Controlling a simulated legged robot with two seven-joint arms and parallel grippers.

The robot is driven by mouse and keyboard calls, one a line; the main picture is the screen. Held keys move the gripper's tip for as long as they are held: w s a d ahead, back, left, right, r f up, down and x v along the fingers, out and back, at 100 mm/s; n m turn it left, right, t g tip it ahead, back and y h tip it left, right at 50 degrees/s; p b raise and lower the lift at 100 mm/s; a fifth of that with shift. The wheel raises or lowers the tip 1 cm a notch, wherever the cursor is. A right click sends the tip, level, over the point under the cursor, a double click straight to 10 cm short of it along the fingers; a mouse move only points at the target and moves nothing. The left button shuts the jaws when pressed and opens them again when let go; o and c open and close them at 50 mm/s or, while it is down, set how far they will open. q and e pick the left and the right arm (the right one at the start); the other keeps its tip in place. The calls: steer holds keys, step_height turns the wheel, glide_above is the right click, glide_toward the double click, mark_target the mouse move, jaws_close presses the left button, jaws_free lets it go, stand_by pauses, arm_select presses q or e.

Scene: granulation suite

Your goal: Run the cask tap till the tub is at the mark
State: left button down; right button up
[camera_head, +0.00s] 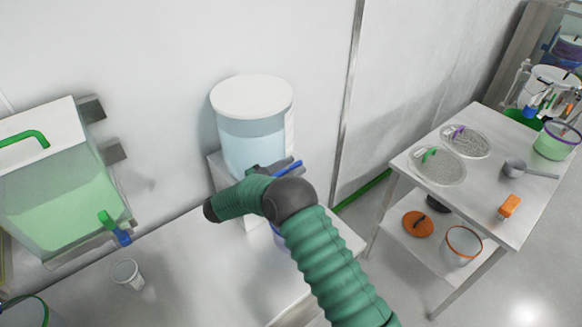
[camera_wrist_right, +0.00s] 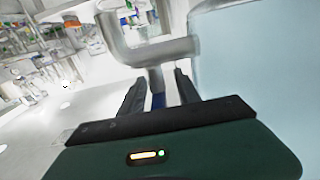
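The cask (camera_head: 252,140) is a clear round vessel with a white lid and pale blue liquid, on a stand against the wall. It fills the right of the wrist view (camera_wrist_right: 265,60). Its metal tap (camera_wrist_right: 150,48) ends in a blue lever (camera_head: 288,167). My right gripper (camera_head: 272,168) is at the tap. In the wrist view its dark fingers (camera_wrist_right: 158,92) stand apart on either side of a blue piece, with gaps showing. A bluish tub (camera_head: 279,238) shows partly below; my right arm hides most of it, and its level and mark cannot be seen. My left gripper is not in view.
A tank of green liquid (camera_head: 60,205) with a green-handled tap stands left. A small cup (camera_head: 127,274) stands on the bench (camera_head: 185,265). The side table (camera_head: 480,200) at right holds sieves, a scoop and an orange object. The bench front is mostly clear.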

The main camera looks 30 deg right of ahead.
steer(key=shift+a, duration=0.1)
steer(key=c, duration=0.5)
steer(key=shift+r, duration=0.1)
jaws_close()
steer(key=shift+r+n+t+p, duration=0.3)
steer(key=shift+n+t+p, duration=0.25)
steer(key=shift+t, duration=0.25)
steer(key=shift+w+n+t+y+p, duration=0.1)
steer(key=shift+n+t+y+p, duration=0.2)
steer(key=shift+n+t+p, duration=0.35)
steer(key=shift+n+t, duration=0.3)
steer(key=shift+t, duration=0.55)
steer(key=shift+w+f+n+t+y, duration=0.1)
steer(key=shift+n+t+y, duration=0.35)
steer(key=shift+t, duration=0.3)
steer(key=shift+w+f+n+t+y, duration=0.1)
steer(key=shift+n+t+y, duration=0.25)
steer(key=shift+n+t, duration=0.3)
